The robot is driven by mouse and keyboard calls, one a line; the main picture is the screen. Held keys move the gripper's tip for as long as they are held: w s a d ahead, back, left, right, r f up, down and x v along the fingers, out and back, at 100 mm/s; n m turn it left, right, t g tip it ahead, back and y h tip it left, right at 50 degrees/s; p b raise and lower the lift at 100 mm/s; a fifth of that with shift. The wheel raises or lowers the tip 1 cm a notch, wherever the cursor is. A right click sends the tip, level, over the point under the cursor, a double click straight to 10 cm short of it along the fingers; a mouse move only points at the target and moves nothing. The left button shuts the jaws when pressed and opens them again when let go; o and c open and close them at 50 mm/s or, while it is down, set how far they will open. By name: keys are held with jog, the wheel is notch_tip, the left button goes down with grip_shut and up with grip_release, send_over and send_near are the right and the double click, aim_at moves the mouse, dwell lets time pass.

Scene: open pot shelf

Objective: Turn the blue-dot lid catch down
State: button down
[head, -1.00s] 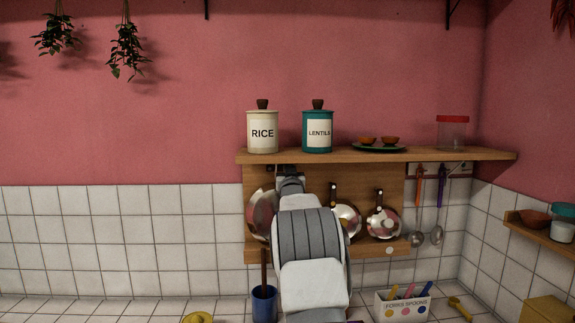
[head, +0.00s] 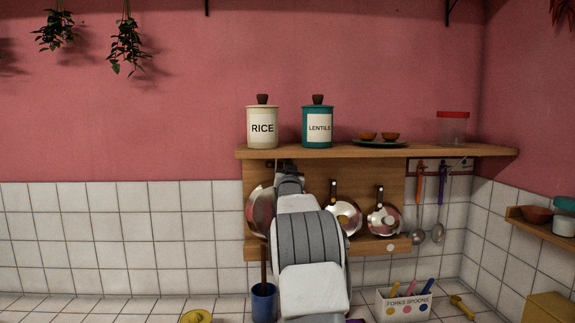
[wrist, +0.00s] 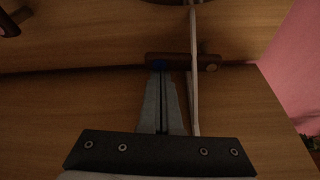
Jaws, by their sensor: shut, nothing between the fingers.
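In the wrist view, a short brown wooden catch (wrist: 183,61) with a blue dot (wrist: 161,65) at its left end lies crosswise on the wooden board. A thin pale lid (wrist: 194,30), seen edge-on, stands beside my fingers and passes the catch. My gripper (wrist: 161,75) is shut and empty; its fingertips are at the blue-dot end. I cannot tell whether they touch it. In the head view, my arm hides the gripper and catch, and partly covers the leftmost shiny lid (head: 259,213).
Two more shiny lids, a middle one (head: 345,218) and a right one (head: 384,221), stand against the board. Above is a shelf (head: 430,151) with a rice canister (head: 262,128) and a lentils canister (head: 318,127). Below are a blue pot (head: 263,303) and a cutlery box (head: 404,303).

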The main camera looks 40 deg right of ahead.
jog(key=f+m+g, duration=0.1)
jog(key=m, duration=0.4)
jog(key=a+f+m+g+h, duration=0.1)
jog(key=f+m+g, duration=0.1)
jog(key=m, duration=0.3)
jog(key=w+a+f+m+g+h, duration=0.1)
jog(key=f+m+g, duration=0.1)
jog(key=m, duration=0.3)
jog(key=shift+w+f+b, duration=0.1)
jog(key=shift+b, duration=0.25)
jog(key=shift+w+a+f+m+g+y+p, duration=0.15)
jog(key=shift+a+f+m+g+p, duration=0.2)
jog(key=shift+m, duration=0.4)
jog(key=shift+w+a+f+m+g+y+p, duration=0.1)
jog(key=shift+w+m+p, duration=0.1)
jog(key=shift+m+p, duration=0.35)
jog(key=shift+w+a+f+m+g+y+p, duration=0.15)
jog(key=shift+a+m+g+p, duration=0.1)
jog(key=shift+m, duration=0.65)
jog(key=shift+s+a+f, duration=0.1)
jog(key=shift+a, duration=0.05)
